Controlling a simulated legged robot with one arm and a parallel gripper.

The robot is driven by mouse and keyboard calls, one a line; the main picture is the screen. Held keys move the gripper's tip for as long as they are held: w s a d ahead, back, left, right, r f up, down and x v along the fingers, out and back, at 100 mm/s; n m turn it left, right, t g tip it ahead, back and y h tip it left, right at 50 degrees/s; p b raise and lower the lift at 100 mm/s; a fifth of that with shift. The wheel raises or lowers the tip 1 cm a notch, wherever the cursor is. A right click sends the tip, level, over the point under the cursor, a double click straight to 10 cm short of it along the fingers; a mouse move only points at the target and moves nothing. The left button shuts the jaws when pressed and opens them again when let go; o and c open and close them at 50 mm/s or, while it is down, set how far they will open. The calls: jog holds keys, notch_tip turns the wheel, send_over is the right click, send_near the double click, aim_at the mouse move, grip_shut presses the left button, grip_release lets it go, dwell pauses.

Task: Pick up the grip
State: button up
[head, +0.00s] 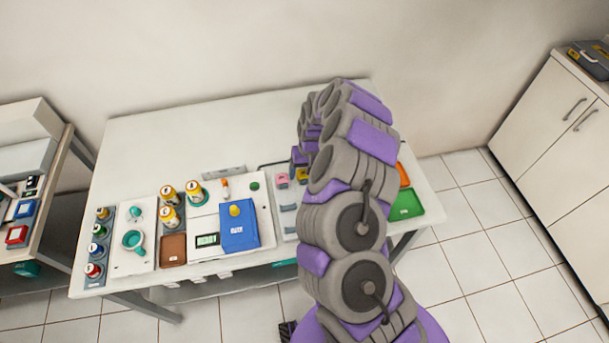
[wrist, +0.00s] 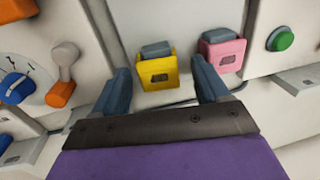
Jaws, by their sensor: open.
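Two small blocks with blue-grey tops stand side by side in the wrist view, one yellow (wrist: 157,72) and one pink (wrist: 223,52). No label tells me which is the grip. My gripper (wrist: 161,70) is open, with its blue-grey fingers to either side of the yellow block and nothing held. The right finger lies between the yellow and pink blocks. I cannot tell whether the fingers touch either block. In the head view the pink block (head: 282,180) and yellow block (head: 302,174) show beside my arm, which hides much of this area.
The white table (head: 235,99) holds bottles, a blue box (head: 240,224), a brown tray (head: 173,249) and a green tray (head: 407,206). A green button (wrist: 281,39) is near the pink block. An orange-tipped lever (wrist: 62,72) and blue knob (wrist: 16,87) are at left.

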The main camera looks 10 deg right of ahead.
jog(key=shift+a, duration=0.45)
jog(key=shift+d, duration=0.8)
jog(key=c, duration=0.6)
jog(key=shift+a, duration=0.5)
jog(key=c, duration=0.6)
jog(key=shift+d, duration=0.1)
jog(key=shift+d, duration=0.1)
